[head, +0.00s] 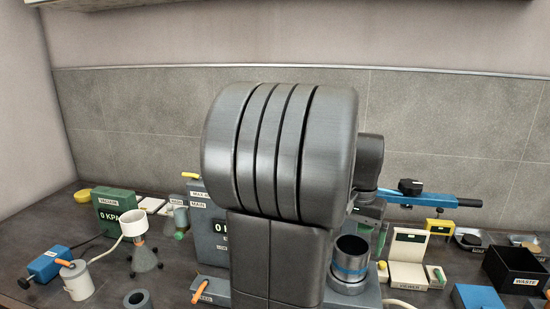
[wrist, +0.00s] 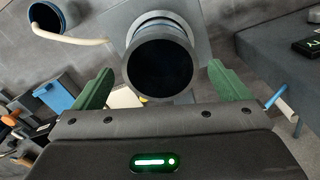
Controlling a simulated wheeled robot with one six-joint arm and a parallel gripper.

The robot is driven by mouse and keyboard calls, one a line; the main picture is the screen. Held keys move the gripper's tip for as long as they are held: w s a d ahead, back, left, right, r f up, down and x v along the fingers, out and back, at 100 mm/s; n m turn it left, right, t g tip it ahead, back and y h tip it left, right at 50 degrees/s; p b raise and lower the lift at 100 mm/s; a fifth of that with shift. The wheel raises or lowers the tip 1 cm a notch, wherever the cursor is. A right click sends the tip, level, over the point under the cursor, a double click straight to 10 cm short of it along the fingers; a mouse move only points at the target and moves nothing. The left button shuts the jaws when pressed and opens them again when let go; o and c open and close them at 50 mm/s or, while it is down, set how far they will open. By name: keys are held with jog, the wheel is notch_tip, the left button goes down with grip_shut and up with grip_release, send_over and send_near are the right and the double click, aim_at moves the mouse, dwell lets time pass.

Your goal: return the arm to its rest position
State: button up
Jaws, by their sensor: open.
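My gripper (wrist: 160,85) shows in the wrist view with its two green fingers spread wide. A dark, round-mouthed cylinder (wrist: 160,68) appears between and beyond them, with clear gaps on both sides; nothing is gripped. In the head view my thick grey arm fills the middle and hides much of the bench behind it. The gripper is mostly hidden there; a green part beside the arm may belong to it.
A steel cup with a blue band (head: 350,266) stands right of my arm. A white funnel (head: 134,223) and a green pressure box (head: 112,208) stand left. A black waste bin (head: 515,268) and a yellow box (head: 440,227) are at right. A back wall closes the bench.

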aim_at(352, 247)
notch_tip(352, 247, down, 7)
notch_tip(352, 247, up, 3)
jog(key=shift+f, duration=0.1)
jog(key=shift+r, duration=0.65)
